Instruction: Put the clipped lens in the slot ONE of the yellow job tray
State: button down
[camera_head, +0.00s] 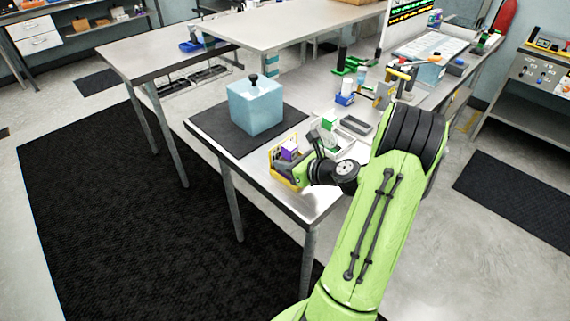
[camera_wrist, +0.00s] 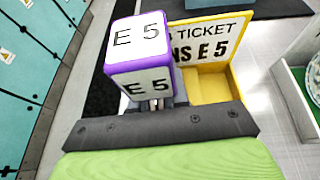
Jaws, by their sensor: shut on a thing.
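The lens is a white block with a purple band marked "E 5" (camera_wrist: 140,42); it also shows as a small white and purple block in the head view (camera_head: 290,149). My gripper (camera_wrist: 155,103) is shut on it, with the fingertips mostly hidden behind the block. The yellow job tray (camera_wrist: 209,88) is just beyond and to the right of the block in the wrist view, and at the table's front edge in the head view (camera_head: 273,168). A white ticket (camera_wrist: 212,38) at the tray reads "TICKET" and "NS E 5". I cannot tell slot ONE or whether the lens touches the tray.
A pale blue box with a black knob (camera_head: 255,106) stands on a dark mat (camera_head: 213,128) left of the tray. A grey bin (camera_head: 355,124) and several small green, white and blue items crowd the table to the right. A white container (camera_wrist: 297,98) is close by on the right.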

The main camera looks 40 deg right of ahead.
jog(key=c, duration=1.1)
grip_release()
jog(key=shift+f, duration=0.15)
